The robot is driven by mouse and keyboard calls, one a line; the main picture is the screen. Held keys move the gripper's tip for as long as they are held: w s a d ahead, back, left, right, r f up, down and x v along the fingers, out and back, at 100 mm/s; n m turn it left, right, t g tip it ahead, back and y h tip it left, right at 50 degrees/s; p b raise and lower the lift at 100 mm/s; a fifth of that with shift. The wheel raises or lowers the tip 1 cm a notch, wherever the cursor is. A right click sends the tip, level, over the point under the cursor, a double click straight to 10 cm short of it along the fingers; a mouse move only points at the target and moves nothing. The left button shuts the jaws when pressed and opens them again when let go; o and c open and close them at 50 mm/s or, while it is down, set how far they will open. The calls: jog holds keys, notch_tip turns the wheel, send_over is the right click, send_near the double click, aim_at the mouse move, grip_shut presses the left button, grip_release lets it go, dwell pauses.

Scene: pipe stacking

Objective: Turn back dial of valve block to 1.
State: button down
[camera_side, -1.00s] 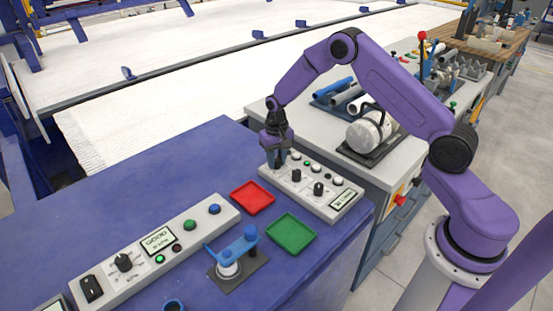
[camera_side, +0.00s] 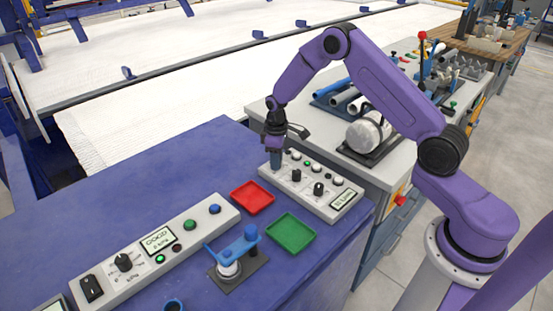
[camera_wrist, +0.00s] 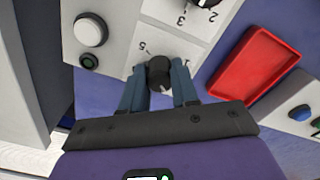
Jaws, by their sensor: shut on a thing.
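The valve block (camera_side: 330,200) is a pale panel with black dials, round white buttons and a small display, at the right of the blue bench. My gripper (camera_side: 276,166) points down at the block's back end, shut on the back dial. In the wrist view the black back dial (camera_wrist: 158,74) sits between the blue-grey fingertips of my gripper (camera_wrist: 159,84). A light mark shows on its lower right edge. A 5 is printed to its upper left and a 1 to its upper right. The fingers hide the dial in the side view.
A middle dial (camera_side: 296,175) and a front dial (camera_side: 318,189) stand close by on the block. A red tray (camera_side: 252,197) and a green tray (camera_side: 290,232) lie left of it. A second control panel (camera_side: 200,235) stands at the front left.

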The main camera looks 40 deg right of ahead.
jog(key=n, duration=0.7)
jog(key=shift+r, duration=0.1)
jog(key=n, duration=0.6)
jog(key=shift+n, duration=0.4)
jog(key=c, duration=0.8)
grip_release()
jog(key=shift+c, duration=0.2)
notch_tip(320, 180, up, 17)
jog(key=shift+r, duration=0.2)
jog(key=shift+a, duration=0.1)
